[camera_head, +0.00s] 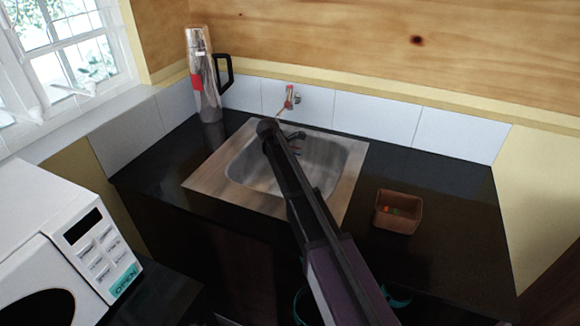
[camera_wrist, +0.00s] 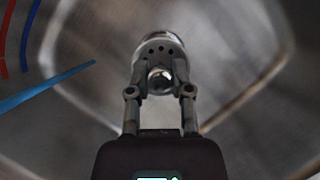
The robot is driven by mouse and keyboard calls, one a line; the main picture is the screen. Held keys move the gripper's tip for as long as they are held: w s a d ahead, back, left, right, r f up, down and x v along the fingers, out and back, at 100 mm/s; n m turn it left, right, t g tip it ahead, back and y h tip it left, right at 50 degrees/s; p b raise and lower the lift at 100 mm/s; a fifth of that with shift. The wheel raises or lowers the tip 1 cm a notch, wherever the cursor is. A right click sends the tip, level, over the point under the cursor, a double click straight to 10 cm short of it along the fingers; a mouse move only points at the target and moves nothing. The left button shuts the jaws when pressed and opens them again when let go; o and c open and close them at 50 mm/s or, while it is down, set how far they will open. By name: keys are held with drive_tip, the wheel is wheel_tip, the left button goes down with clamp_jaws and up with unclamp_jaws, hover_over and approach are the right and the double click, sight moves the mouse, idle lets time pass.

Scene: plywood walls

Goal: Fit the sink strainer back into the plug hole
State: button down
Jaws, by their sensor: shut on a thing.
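The sink strainer (camera_wrist: 160,48) is a round metal piece with small dark holes and a shiny knob. In the wrist view it sits between the fingertips of my gripper (camera_wrist: 160,74), which is shut on it. Behind it is the blurred metal basin of the sink (camera_wrist: 245,60). In the head view the steel sink (camera_head: 328,165) is set in the dark counter, and my arm reaches across it. The arm hides most of the basin floor there. I cannot make out the strainer in the head view, and the plug hole shows in neither view.
A wall tap (camera_head: 289,98) with a red handle is behind the sink. A tall flask (camera_head: 205,85) stands at the counter's back left. A brown bowl (camera_head: 398,212) with small items is right of the sink. A white microwave (camera_head: 50,235) is at front left.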

idle(0.6)
drive_tip(key=shift+f+b, duration=2.9)
drive_tip(key=shift+f+b, duration=1.3)
drive_tip(key=shift+c, duration=2.2)
unclamp_jaws()
drive_tip(key=shift+r, duration=0.25)
